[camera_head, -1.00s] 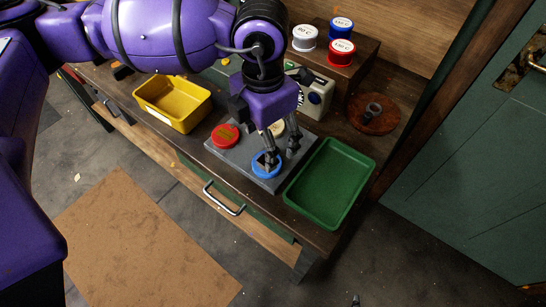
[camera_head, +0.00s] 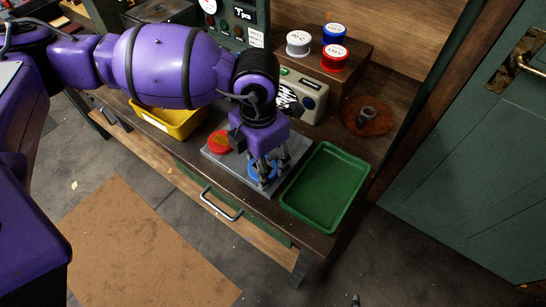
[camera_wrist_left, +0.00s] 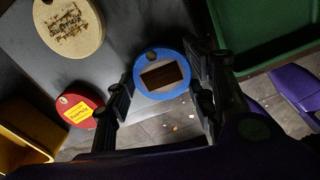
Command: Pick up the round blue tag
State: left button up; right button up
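The round blue tag (camera_wrist_left: 141,83) has a blue rim, a brown rectangle in its middle and a small hole near the edge. In the head view the blue tag (camera_head: 262,178) lies at the front of a grey board (camera_head: 222,160), partly hidden by my fingers. My left gripper (camera_head: 265,172) points down over it. In the left wrist view the left gripper's (camera_wrist_left: 160,90) fingers are spread, one on each side of the tag. I cannot tell whether they touch its rim. My right gripper is not in view.
A red tag (camera_head: 219,142) and a cream tag (camera_wrist_left: 68,27) lie near the blue one. A green tray (camera_head: 325,185) stands close on the right, a yellow bin (camera_head: 178,122) on the left. A radio-like box (camera_head: 302,97) and spools (camera_head: 334,56) are behind.

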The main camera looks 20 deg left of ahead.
pick_arm(q)
jog(key=shift+c, duration=1.4)
